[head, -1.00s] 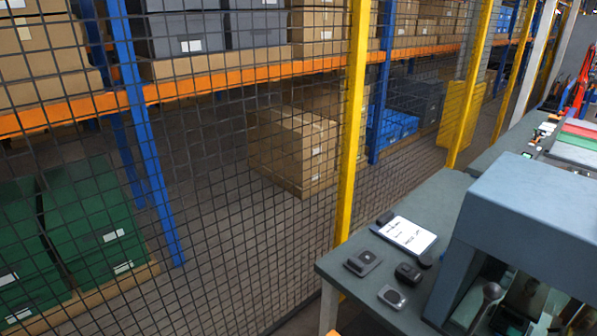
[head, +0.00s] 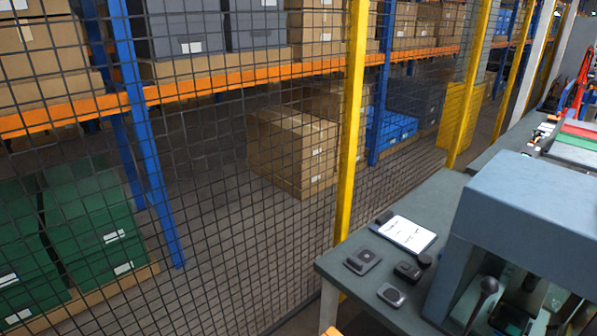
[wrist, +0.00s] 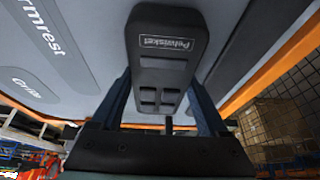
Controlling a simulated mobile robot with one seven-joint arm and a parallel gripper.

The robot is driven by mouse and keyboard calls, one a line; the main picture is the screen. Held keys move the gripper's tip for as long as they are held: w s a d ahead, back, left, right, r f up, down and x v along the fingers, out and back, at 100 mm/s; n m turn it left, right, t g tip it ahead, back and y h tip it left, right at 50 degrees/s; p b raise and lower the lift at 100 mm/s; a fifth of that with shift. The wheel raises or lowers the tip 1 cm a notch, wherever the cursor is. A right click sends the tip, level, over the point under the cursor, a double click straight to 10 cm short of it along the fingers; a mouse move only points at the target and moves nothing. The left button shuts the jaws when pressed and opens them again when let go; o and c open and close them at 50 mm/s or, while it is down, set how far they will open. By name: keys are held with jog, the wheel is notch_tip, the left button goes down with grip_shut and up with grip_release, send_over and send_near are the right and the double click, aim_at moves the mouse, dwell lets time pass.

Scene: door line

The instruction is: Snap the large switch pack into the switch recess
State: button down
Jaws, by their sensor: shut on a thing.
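In the wrist view my gripper (wrist: 160,82) is shut on the large switch pack (wrist: 165,58), with one finger on each side. The pack is a long dark grey block with rounded corners, a pale printed label near its top and several small dark pads below. Whether the pack touches the panel is unclear. My gripper does not show in the head view.
A grey table (head: 345,262) holds small dark devices (head: 363,261) and a white-faced tablet or clipboard (head: 408,232). A blue-grey housing (head: 535,210) stands at right. A mesh fence (head: 250,200) with yellow posts (head: 350,130) separates this area from the shelves (head: 200,88).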

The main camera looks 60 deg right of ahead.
jog(key=shift+s+a+f, duration=0.15)
jog(key=shift+s+f, duration=0.15)
jog(key=shift+f, duration=0.45)
jog(key=shift+s+a+f, duration=0.15)
jog(key=shift+s+f, duration=0.1)
jog(key=shift+f, duration=0.45)
dwell(0.4)
jog(key=shift+f, duration=0.65)
dwell(4.2)
grip_release()
jog(key=r, duration=0.2)
jog(key=w+a+r, duration=0.1)
jog(key=r, duration=0.1)
jog(key=w+r, duration=0.1)
jog(key=r, duration=0.1)
jog(key=shift+a+r+b, duration=0.15)
jog(key=shift+r+b, duration=0.2)
jog(key=shift+b, duration=0.05)
jog(key=v, duration=1)
jog(key=shift+s+d+r+t, duration=0.2)
jog(key=shift+s+d+t, duration=0.1)
jog(key=shift+d, duration=0.05)
